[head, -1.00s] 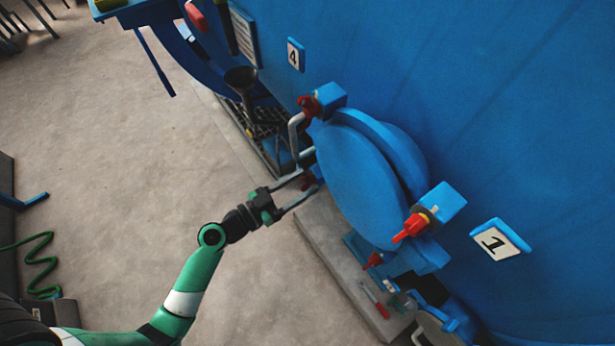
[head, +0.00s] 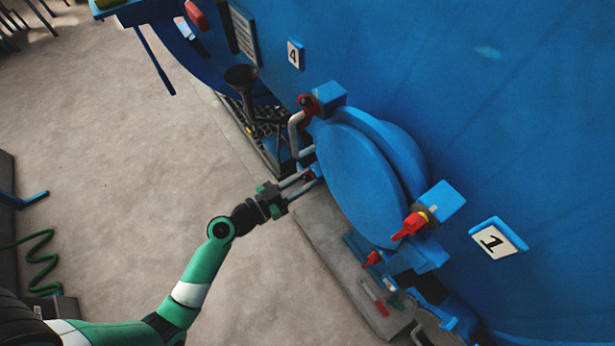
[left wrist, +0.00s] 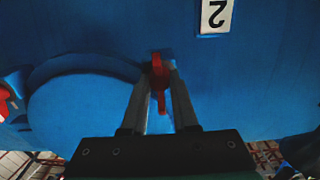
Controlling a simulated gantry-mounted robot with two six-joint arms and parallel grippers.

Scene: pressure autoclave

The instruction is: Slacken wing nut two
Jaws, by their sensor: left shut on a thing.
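Wing nut two is the red wing nut (left wrist: 161,99) on a blue lug beside the round blue door, below the upside-down number 2 plate (left wrist: 214,14) in the left wrist view. My left gripper (head: 308,178) is shut on it, one finger on each side. In the head view the fingers reach the lower left edge of the door (head: 352,180) and mostly hide this nut. In the left wrist view the gripper (left wrist: 160,85) has red showing between its fingers. My right gripper is not in view.
Other red wing nuts stand at the door's top (head: 307,104) and right (head: 408,226). A bent grey handle (head: 295,135) rises close above my left fingers. A plinth (head: 330,250) lies below the door.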

